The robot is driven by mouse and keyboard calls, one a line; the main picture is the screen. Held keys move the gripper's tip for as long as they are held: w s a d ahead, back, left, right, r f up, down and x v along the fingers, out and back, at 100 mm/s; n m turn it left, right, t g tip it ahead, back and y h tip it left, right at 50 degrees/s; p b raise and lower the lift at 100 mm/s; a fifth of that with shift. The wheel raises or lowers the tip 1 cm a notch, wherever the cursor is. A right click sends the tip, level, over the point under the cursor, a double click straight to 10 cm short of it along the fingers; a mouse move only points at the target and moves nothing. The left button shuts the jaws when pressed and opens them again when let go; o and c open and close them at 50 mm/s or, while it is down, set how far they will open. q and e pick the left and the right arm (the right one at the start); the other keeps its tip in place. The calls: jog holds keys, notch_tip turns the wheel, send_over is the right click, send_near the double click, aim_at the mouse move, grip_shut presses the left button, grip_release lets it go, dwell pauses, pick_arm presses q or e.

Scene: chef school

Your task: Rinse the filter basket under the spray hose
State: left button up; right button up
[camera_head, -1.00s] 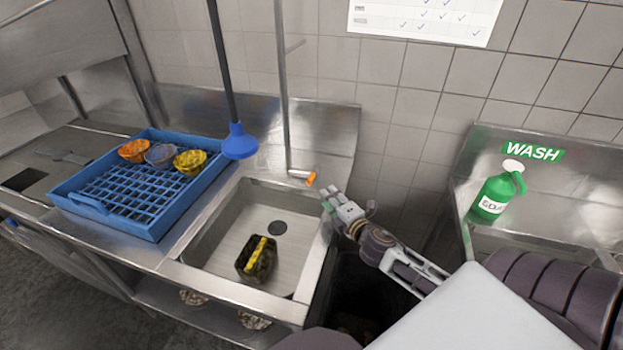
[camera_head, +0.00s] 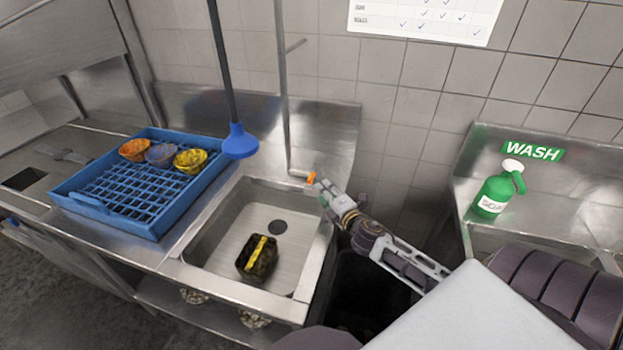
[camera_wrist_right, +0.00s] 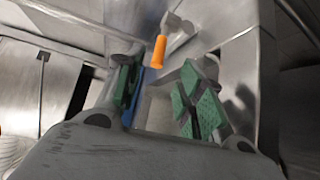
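The filter basket (camera_head: 252,262) is a dark, soiled box with a yellow bar across its top. It lies on the floor of the sink (camera_head: 294,228). The blue spray head (camera_head: 239,142) hangs on its dark hose above the sink's back left. An orange-tipped lever (camera_head: 311,178) sticks out from the pipe at the back of the sink. My right gripper (camera_head: 325,191) is beside this lever. In the right wrist view its green-padded fingers (camera_wrist_right: 160,98) are apart, with the orange lever (camera_wrist_right: 158,52) just beyond them. My left gripper is not in view.
A green soap bottle (camera_head: 493,196) stands on the right counter by the WASH sign (camera_head: 533,150). A dark opening lies right of the sink.

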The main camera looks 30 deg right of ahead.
aim_at(311, 176)
jog(key=shift+w+d+f+p, duration=0.15)
jog(key=shift+w+f, duration=0.05)
jog(key=shift+w, duration=1.45)
jog(key=shift+w+d+f+p, duration=0.15)
jog(key=shift+w+f+p, duration=0.1)
jog(key=shift+w, duration=1.45)
jog(key=shift+w+d+f+p, duration=0.1)
jog(key=shift+w+d+f, duration=0.1)
jog(key=shift+w, duration=1.45)
jog(key=shift+c, duration=0.5)
grip_shut()
